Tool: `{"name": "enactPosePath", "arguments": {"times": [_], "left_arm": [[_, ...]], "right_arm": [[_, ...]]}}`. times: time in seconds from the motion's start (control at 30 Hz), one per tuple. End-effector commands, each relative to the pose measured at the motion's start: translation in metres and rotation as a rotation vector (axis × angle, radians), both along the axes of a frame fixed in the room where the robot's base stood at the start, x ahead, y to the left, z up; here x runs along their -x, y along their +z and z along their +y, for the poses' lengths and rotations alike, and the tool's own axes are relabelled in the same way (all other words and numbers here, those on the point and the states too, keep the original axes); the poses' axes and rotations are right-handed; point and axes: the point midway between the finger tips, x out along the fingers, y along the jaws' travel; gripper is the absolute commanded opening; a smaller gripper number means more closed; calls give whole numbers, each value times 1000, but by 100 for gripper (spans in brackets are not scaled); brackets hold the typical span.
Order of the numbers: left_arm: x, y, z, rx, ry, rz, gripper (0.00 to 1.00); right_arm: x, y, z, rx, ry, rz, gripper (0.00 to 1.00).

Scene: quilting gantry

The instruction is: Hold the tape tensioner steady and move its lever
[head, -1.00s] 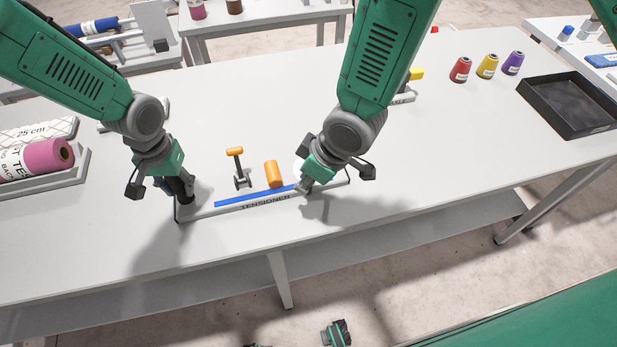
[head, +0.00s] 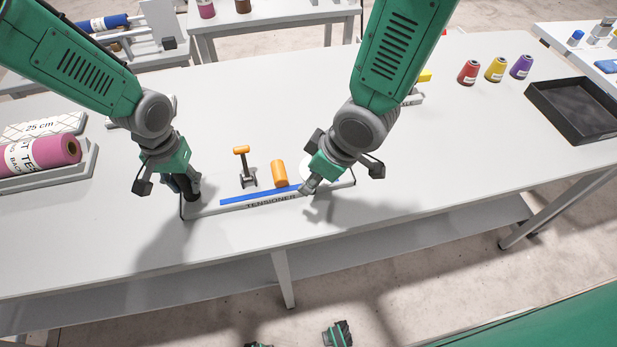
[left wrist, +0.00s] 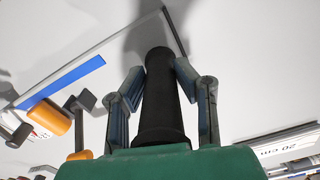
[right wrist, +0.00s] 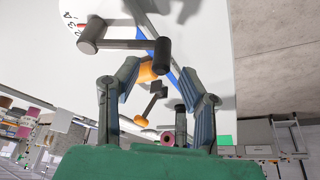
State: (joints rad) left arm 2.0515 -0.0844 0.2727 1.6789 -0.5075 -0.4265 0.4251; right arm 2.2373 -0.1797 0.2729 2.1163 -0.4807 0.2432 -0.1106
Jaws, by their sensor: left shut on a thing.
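The tape tensioner (head: 230,208) lies on the table, a long pale base labelled TENSIONER with a blue strip (head: 250,197). An orange roller (head: 279,173) and an orange-topped lever (head: 242,151) stand behind the strip. My left gripper (head: 188,190) is shut on the black upright handle (left wrist: 163,100) at the base's left end. My right gripper (head: 309,186) is at the right end, by a white dial (head: 313,165). In the right wrist view its fingers are apart, with a grey crank with a dark knob (right wrist: 163,56) just beyond their tips. The arm hides part of the dial.
A pink roll (head: 40,153) sits in a tray at the left. Several thread cones, including a red one (head: 468,72), and a black tray (head: 575,112) stand at the right. The table front is clear.

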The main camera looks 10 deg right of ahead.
Motion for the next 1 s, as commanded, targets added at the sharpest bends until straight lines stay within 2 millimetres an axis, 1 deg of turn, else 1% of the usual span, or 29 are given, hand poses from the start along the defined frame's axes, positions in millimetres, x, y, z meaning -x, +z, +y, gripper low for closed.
{"name": "enactPosePath", "arguments": {"times": [0.03,0.3,0.4,0.5,0.67,1.0], "left_arm": [[4,-4,-2,1,-2,8,0],[4,-4,-1,1,-3,8,0],[4,-4,-1,0,-3,9,0],[4,-4,-1,1,-3,9,0],[4,-4,0,1,-3,9,0],[4,-4,0,0,-3,10,0]], "right_arm": [[2,9,-3,-2,-1,-2,36],[15,63,-18,-3,0,-6,36],[19,79,-23,-2,1,-5,36],[23,89,-26,-1,1,-4,36],[25,97,-28,1,2,-2,36],[26,97,-28,1,2,-2,36]]}}
